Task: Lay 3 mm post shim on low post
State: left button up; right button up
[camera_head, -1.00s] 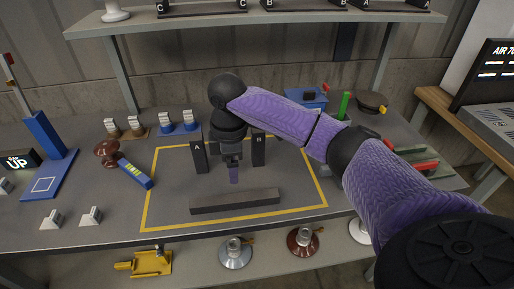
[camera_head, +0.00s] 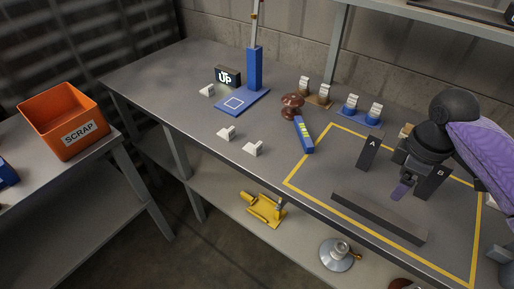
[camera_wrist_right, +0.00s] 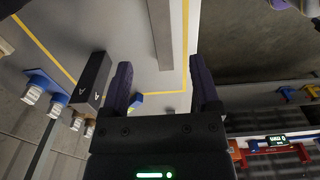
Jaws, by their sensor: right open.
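Two dark posts stand inside the yellow outline, post A (camera_head: 367,153) at left and post B (camera_head: 436,184) at right. I cannot tell which is lower. My right gripper (camera_head: 402,190) is between and slightly in front of them, pointing down. In the right wrist view its two fingers (camera_wrist_right: 163,92) are apart with nothing held between them, and post A (camera_wrist_right: 92,80) is left of them. Brown (camera_head: 318,96) and blue (camera_head: 362,110) pieces with white tops stand in pairs behind the outline; I cannot tell whether they are shims. My left gripper is out of view.
A long dark bar (camera_head: 378,217) lies in front of the posts. A blue-yellow piece (camera_head: 303,135) and brown insulator (camera_head: 292,104) lie left of the outline. Small white blocks (camera_head: 253,148) and a blue stand (camera_head: 254,72) are farther left. An orange SCRAP bin (camera_head: 65,120) is on the left table.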

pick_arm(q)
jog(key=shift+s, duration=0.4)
